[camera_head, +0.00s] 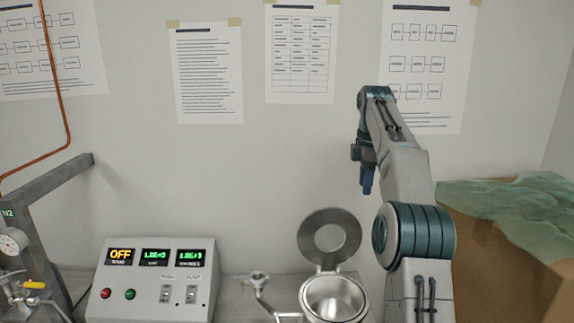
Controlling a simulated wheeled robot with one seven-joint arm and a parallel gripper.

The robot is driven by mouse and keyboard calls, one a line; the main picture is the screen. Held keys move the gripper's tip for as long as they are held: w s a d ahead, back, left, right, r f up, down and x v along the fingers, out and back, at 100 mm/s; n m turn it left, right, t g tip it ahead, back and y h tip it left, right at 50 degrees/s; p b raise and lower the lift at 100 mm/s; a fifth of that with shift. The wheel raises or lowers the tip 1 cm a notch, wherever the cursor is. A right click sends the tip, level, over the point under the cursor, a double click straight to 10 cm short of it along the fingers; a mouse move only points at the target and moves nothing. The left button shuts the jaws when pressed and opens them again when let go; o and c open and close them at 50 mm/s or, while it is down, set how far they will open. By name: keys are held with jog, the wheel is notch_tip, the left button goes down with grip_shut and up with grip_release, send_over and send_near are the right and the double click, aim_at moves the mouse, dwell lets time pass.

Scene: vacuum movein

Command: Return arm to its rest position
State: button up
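My arm rises at the right of the head view, bent at its teal joints, with its upper end in front of the wall papers. My gripper (367,180) hangs at the arm's far end, pointing down, above and to the right of the open chamber. It is small and dark blue here, and I cannot make out whether its fingers are apart. Nothing visible hangs below it.
A round metal chamber (335,298) stands on the bench with its ring-shaped lid (331,239) raised. A control box (152,281) reads OFF. A grey frame with a gauge (12,241) is at left. A cardboard box (497,262) with green sheeting (520,205) is at right.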

jog(key=s+a+f+m+t+b, duration=0.1)
jog(key=s+a+m, duration=0.3)
jog(key=s, duration=0.4)
jog(key=s+a+f+m+t+b, duration=0.1)
jog(key=s+a+m+b, duration=0.1)
jog(key=s+a+m, duration=0.35)
jog(key=s+f+m+b, duration=0.1)
jog(key=s+f+m, duration=0.2)
jog(key=s+f, duration=0.5)
jog(key=s+a+f+m+t+b, duration=0.1)
jog(key=s+f+m, duration=0.3)
jog(key=s+f, duration=0.5)
jog(key=s, duration=0.7)
